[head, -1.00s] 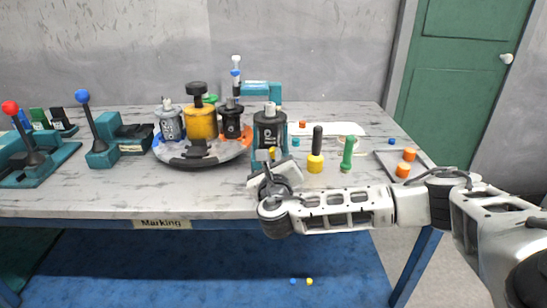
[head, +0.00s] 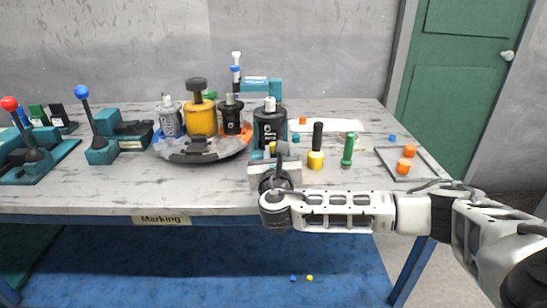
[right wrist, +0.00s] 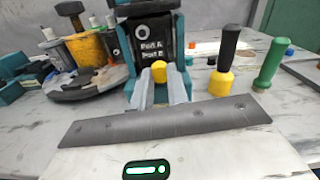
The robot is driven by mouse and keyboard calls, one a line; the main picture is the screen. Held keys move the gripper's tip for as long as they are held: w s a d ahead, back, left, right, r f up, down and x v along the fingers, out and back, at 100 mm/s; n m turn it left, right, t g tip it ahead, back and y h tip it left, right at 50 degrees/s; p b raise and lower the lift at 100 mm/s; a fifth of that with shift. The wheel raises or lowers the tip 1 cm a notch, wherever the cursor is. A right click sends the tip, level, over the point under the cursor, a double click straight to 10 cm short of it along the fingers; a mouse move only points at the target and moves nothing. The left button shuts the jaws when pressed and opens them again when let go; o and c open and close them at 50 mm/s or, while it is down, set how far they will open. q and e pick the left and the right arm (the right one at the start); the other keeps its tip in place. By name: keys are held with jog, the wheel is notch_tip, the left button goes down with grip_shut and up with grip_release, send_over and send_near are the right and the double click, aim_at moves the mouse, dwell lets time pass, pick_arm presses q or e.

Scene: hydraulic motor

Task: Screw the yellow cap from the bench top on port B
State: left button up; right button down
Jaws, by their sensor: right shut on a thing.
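The black motor (head: 270,128) stands upright in a teal holder near the middle of the bench. In the right wrist view the motor (right wrist: 152,35) shows the labels Port A and Port B on its near face. My right gripper (right wrist: 160,88) is shut on the yellow cap (right wrist: 159,71), held between its fingertips just below the Port B label. The port opening is hidden behind the cap, and I cannot tell whether they touch. In the head view my right gripper (head: 275,168) is in front of the motor. My left gripper is not in view.
A yellow-based black-handled tool (head: 316,150) and a green-handled tool (head: 347,152) stand right of the gripper. A tray (head: 424,171) with orange caps lies farther right. A round carousel (head: 205,154) with several motors is at left. Small blue and yellow pieces lie on the floor.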

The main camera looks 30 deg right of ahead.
jog(key=shift+m, duration=0.4)
jog(key=shift+m+b, duration=0.35)
jog(key=shift+m, duration=0.75)
jog(key=c, duration=1.5)
grip_release()
jog(key=shift+s+a+p, duration=0.1)
jog(key=shift+p, duration=0.25)
